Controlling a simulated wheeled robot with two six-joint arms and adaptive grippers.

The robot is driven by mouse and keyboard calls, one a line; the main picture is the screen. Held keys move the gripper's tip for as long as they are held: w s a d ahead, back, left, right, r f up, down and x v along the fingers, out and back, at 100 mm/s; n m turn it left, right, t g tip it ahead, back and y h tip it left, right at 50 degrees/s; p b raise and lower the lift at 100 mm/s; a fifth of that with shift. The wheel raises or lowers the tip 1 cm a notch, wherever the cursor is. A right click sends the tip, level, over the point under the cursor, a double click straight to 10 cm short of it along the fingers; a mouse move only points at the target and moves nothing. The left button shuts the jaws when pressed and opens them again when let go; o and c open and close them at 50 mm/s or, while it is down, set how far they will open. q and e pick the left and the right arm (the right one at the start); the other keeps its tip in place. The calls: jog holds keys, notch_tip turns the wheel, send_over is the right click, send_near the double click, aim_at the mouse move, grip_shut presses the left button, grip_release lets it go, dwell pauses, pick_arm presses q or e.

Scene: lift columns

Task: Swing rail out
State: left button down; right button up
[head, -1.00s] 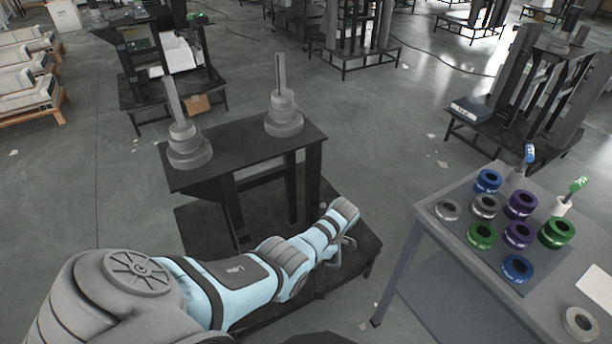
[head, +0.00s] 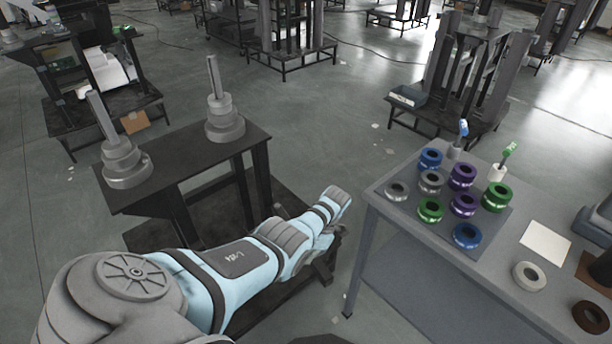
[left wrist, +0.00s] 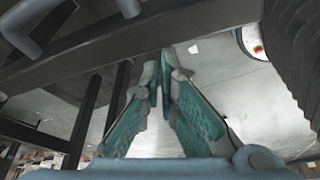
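A black stand (head: 200,165) stands left of centre in the head view. It carries two upright posts on stepped grey bases, one at left (head: 124,160) and one at right (head: 224,122). I cannot pick out the rail for certain. A dark bar (left wrist: 225,25) crosses the upper left wrist view, beyond the fingertips. My left arm reaches over the stand's lower base, and its gripper is mostly hidden by the wrist in the head view. In the left wrist view my left gripper (left wrist: 160,72) has its teal-padded fingers nearly meeting at the tips, with nothing seen between them. My right gripper is not in view.
A grey table (head: 400,235) at right holds several coloured rings, two small tools in holders, a white sheet (head: 545,242) and a pale ring (head: 529,276). Another black stand (head: 450,115) is behind it. Floor is clear between the stand and that far stand.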

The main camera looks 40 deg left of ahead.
pick_arm(q)
jog(key=shift+w+d, duration=0.15)
jog(key=shift+w, duration=0.1)
jog(key=a+p+v, duration=0.1)
jog(key=p+v, duration=0.6)
jog(key=v, duration=0.2)
jog(key=shift+w+r, duration=0.2)
jog(key=shift+r, duration=0.3)
